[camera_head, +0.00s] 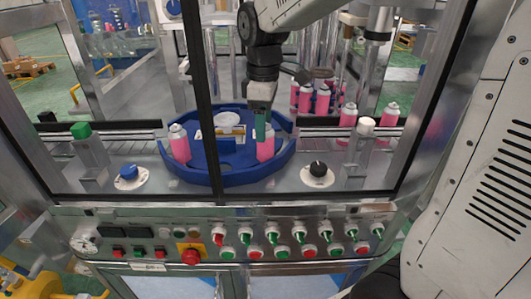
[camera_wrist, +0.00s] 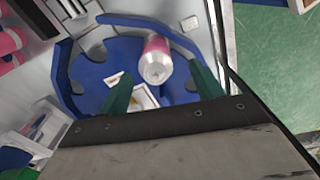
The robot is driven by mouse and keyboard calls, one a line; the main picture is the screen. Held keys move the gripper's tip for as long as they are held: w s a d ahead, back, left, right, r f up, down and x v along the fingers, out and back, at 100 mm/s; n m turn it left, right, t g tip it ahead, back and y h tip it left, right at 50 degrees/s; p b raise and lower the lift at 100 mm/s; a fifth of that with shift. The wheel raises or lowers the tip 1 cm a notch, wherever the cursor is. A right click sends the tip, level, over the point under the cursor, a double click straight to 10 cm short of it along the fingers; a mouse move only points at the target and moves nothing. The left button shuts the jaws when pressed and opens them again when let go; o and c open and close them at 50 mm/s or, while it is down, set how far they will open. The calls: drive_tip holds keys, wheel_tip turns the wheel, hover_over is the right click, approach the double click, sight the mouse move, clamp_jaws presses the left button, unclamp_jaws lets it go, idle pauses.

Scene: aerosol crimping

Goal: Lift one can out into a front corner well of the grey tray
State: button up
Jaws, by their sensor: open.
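A pink can (camera_head: 265,149) with a silver top stands on the blue round turntable (camera_head: 230,177), right of its middle. My gripper (camera_head: 264,130) is above and close to this can, pointing down. In the wrist view the green fingers of my gripper (camera_wrist: 162,88) are spread apart, and the can (camera_wrist: 157,62) shows in the space ahead of and between them. Whether either finger touches it I cannot tell. A second pink can (camera_head: 180,144) stands at the turntable's left side. I cannot make out the grey tray for certain in either view.
More pink cans (camera_head: 348,116) stand on the conveyor to the right, with several further back. A dark window post (camera_head: 203,100) runs in front of the turntable. The control panel (camera_head: 230,236) with buttons lies below. A pale box-like part (camera_wrist: 40,130) shows at the wrist view's lower left.

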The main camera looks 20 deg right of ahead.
sight(265, 146)
drive_tip(key=f, duration=0.6)
drive_tip(key=shift+w+d+f, duration=0.15)
drive_tip(key=shift+d, duration=0.05)
drive_tip(key=c, duration=1.1)
